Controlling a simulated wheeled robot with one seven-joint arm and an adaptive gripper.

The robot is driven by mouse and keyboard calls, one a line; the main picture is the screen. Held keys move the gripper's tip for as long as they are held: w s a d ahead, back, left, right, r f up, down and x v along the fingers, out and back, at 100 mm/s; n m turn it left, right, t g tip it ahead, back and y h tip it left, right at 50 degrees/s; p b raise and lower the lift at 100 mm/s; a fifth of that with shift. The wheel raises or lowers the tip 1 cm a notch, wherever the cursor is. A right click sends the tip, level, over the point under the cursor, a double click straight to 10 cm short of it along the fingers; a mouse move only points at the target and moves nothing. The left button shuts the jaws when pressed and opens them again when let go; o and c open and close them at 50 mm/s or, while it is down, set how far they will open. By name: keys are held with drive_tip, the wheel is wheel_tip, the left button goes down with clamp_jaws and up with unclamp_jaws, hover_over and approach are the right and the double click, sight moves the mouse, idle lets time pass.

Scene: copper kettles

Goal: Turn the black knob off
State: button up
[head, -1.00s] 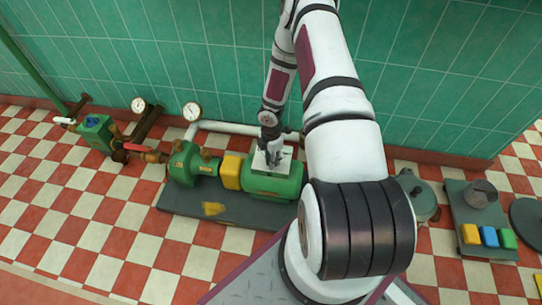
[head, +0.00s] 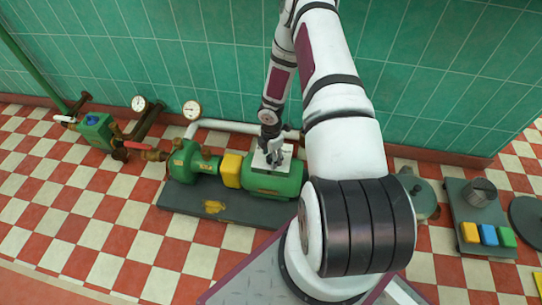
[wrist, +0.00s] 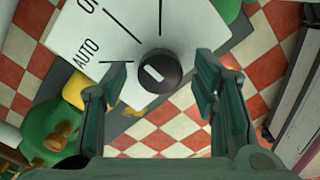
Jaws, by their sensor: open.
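The black knob (wrist: 158,72) shows in the wrist view, with a white mark slanting from upper left to lower right. It sits on a white panel (wrist: 88,32) lettered "AUTO", with another label cut off at the top edge. Dark lines fan out on the panel around the knob. My gripper (wrist: 161,68) is open, with one finger on each side of the knob and visible space between them. Contact with the knob is not visible. In the head view my gripper (head: 273,157) is over the white panel on the green motor (head: 275,184), and hides the knob.
A green pump (head: 188,162) and a yellow coupling (head: 231,171) share the dark base (head: 215,206). A white pipe (head: 235,127) and gauge (head: 192,110) stand behind. A green kettle-like vessel (head: 422,200) and a panel with coloured buttons (head: 488,236) are at right. Checkered floor in front is clear.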

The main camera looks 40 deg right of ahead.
wheel_tip(320, 180, up, 12)
idle(0.5)
idle(0.4)
drive_tip(key=s+a+r+m+h, duration=0.1)
drive_tip(key=s+a+r+m, duration=0.15)
drive_tip(key=r, duration=0.75)
drive_tip(key=s+a+r+m+g+h, duration=0.1)
drive_tip(key=s+a+r+m+h, duration=0.15)
drive_tip(key=r, duration=0.75)
drive_tip(key=s+a+r+m, duration=0.1)
drive_tip(key=s+r+m, duration=0.25)
drive_tip(key=r, duration=0.65)
drive_tip(key=s+a+r+m+y, duration=0.1)
drive_tip(key=s+a+r+m, duration=0.2)
drive_tip(key=s+a, duration=0.3)
drive_tip(key=s+a+r+m+t+y, duration=0.1)
drive_tip(key=s+a+r+m, duration=0.3)
drive_tip(key=s, duration=0.4)
drive_tip(key=s+a+r+m+y, duration=0.1)
drive_tip(key=s+a+r+y, duration=0.15)
drive_tip(key=s+a, duration=0.4)
wheel_tip(320, 180, up, 31)
drive_tip(key=t+h+p, duration=0.1)
drive_tip(key=t+p, duration=0.3)
drive_tip(key=p, duration=2.5)
drive_tip(key=shift+d+r, duration=0.2)
drive_tip(key=shift+d, duration=0.2)
